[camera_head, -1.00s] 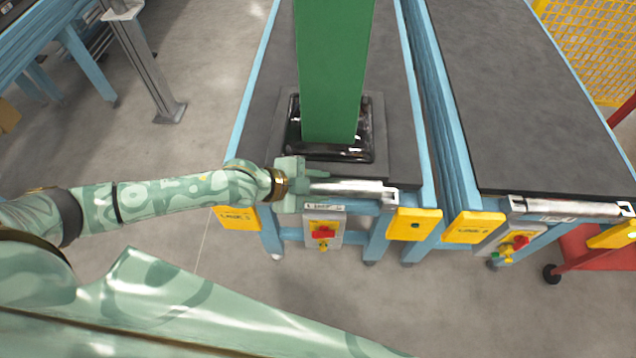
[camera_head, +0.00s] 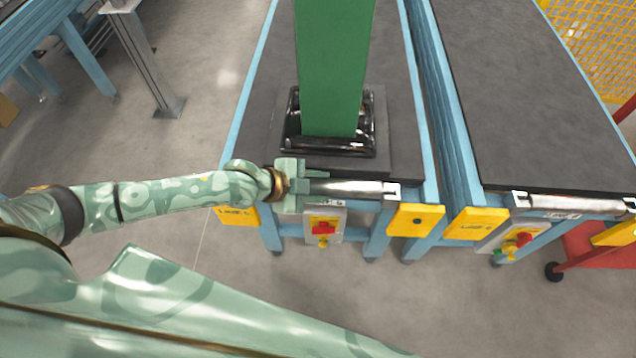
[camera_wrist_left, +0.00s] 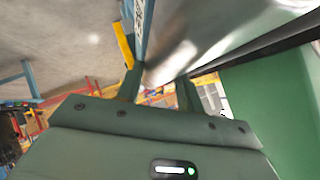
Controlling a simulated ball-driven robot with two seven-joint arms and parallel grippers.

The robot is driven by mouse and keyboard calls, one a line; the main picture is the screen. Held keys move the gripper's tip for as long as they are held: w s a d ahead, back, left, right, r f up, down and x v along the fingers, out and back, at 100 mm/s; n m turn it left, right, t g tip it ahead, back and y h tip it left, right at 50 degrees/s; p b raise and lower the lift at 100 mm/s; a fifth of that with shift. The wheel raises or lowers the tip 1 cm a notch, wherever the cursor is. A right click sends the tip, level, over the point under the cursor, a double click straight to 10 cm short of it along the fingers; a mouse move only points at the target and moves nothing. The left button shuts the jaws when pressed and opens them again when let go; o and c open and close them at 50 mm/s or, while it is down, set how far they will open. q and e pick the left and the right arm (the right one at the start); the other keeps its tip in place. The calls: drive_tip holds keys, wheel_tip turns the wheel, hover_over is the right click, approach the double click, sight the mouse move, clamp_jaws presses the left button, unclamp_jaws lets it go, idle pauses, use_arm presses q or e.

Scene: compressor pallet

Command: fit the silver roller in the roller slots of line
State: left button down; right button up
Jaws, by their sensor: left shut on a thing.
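The silver roller (camera_head: 350,187) lies crosswise along the front end of the left conveyor line (camera_head: 400,155). Its right end is at the white slot bracket (camera_head: 392,191); I cannot tell whether it is seated there. My left gripper (camera_head: 304,186) is shut on the roller near its left end and hides that end and the left slot. In the left wrist view the shiny roller (camera_wrist_left: 195,30) runs up away from the fingers (camera_wrist_left: 158,90). My right gripper is not in view.
A tall green column on a black base (camera_head: 333,70) stands on the left line, just behind the roller. A second line to the right has a roller (camera_head: 575,204) at its front end. Yellow plates (camera_head: 415,218) and a switch box (camera_head: 323,229) sit below the line's front.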

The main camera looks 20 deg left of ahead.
use_arm(q)
drive_tip(key=shift+f+b, duration=0.5)
drive_tip(key=shift+f, duration=0.25)
drive_tip(key=c, duration=0.8)
unclamp_jaws()
drive_tip(key=shift+r, duration=0.1)
drive_tip(key=shift+a, duration=0.1)
drive_tip(key=shift+s+a+r, duration=0.1)
drive_tip(key=shift+a+r, duration=0.1)
drive_tip(key=p+v, duration=0.4)
drive_tip(key=v, duration=1.1)
drive_tip(key=shift+s+a+p, duration=0.1)
drive_tip(key=shift+s+p, duration=0.2)
drive_tip(key=shift+p, duration=0.05)
